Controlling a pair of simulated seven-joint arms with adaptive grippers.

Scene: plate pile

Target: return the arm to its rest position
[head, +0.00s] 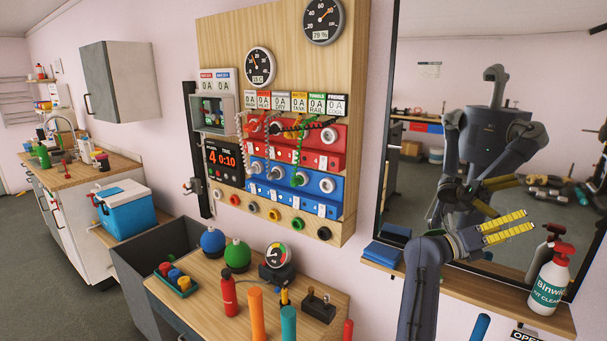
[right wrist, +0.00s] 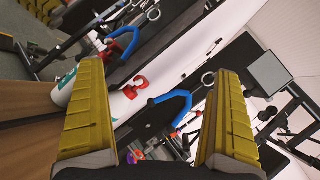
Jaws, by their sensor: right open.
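My right gripper (head: 529,222) has two yellow ridged fingers and points to the right, in front of the wall mirror in the head view. Its grey arm rises from the bottom edge. In the right wrist view the two fingers of my right gripper (right wrist: 160,68) stand wide apart with nothing held between them. My left gripper does not show directly in the head view. The mirror (head: 423,166) shows a reflection of my grey body and yellow fingers.
A white spray bottle with a red top (head: 550,284) stands on the wooden shelf (head: 480,296) below the mirror, close to my right gripper. Coloured bottles and a red extinguisher-like bottle (head: 229,294) crowd the workbench (head: 205,312). A wall panel (head: 222,40) holds gauges and plugs.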

